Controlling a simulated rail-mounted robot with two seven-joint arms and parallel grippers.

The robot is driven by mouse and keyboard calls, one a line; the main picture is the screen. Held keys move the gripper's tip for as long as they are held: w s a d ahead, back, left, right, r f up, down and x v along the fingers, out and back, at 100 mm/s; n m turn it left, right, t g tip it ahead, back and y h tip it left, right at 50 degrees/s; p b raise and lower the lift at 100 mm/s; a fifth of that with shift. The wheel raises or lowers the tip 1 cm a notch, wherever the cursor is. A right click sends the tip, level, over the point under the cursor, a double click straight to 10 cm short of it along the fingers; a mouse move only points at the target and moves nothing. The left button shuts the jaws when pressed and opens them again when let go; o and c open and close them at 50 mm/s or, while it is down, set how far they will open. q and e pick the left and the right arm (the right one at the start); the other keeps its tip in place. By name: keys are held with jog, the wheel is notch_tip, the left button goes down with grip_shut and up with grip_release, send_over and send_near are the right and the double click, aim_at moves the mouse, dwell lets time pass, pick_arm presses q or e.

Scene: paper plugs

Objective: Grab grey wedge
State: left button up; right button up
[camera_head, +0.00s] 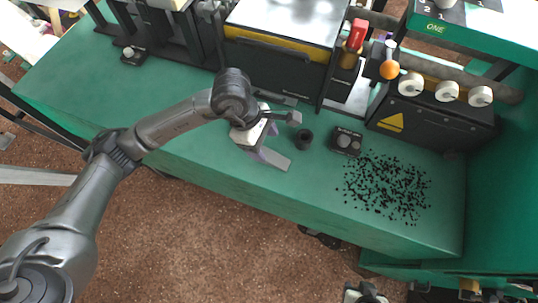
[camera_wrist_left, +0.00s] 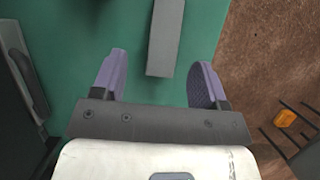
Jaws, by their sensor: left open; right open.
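The grey wedge (camera_head: 274,160) is a long, flat grey piece lying on the green bench top, close to its front edge. My left gripper (camera_head: 272,140) is open and empty, low over the bench at the wedge. In the head view it partly hides the wedge. My right gripper (camera_head: 364,293) is at the bottom edge of the head view, away from the bench, and only partly seen.
A small black cup (camera_head: 304,138) and a dark two-button box (camera_head: 346,141) stand to the right of my left gripper. Scattered black bits (camera_head: 385,188) cover the right of the bench. Machines line the back. The bench's left part is mostly clear.

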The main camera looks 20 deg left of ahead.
aim_at(269, 155)
pick_arm(q)
jog(key=x, duration=0.1)
jog(key=b+x, duration=0.1)
jog(key=x, duration=0.2)
jog(key=shift+s+a+f+b, duration=0.1)
jog(key=shift+s+f+b, duration=0.15)
jog(key=shift+f+b, duration=0.15)
jog(key=shift+c, duration=0.4)
jog(key=shift+c, duration=0.7)
jog(key=c, duration=0.8)
